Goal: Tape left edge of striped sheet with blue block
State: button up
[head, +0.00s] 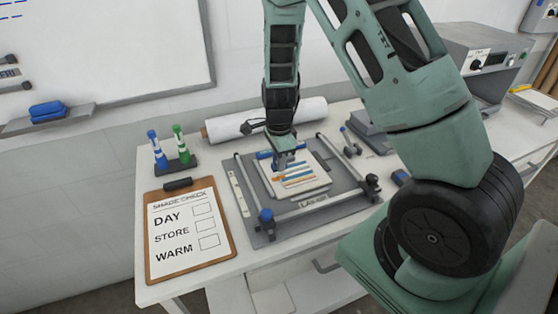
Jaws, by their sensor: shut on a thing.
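The striped sheet (309,187), pale with blue and orange stripes, lies on the grey bed of the press (345,196). My gripper (284,168) points down over the sheet's upper left part. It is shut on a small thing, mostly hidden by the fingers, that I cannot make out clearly. Blue shows at the sheet's far edge beside the gripper (264,154); I cannot tell whether it is a strip or part of the held thing. A small blue block (401,177) lies on the table right of the press.
A white roll (225,128) lies behind the press. Grey equipment (370,132) stands at right.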

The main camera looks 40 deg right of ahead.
jog(key=shift+r+p, duration=1.65)
jog(key=shift+r, duration=0.5)
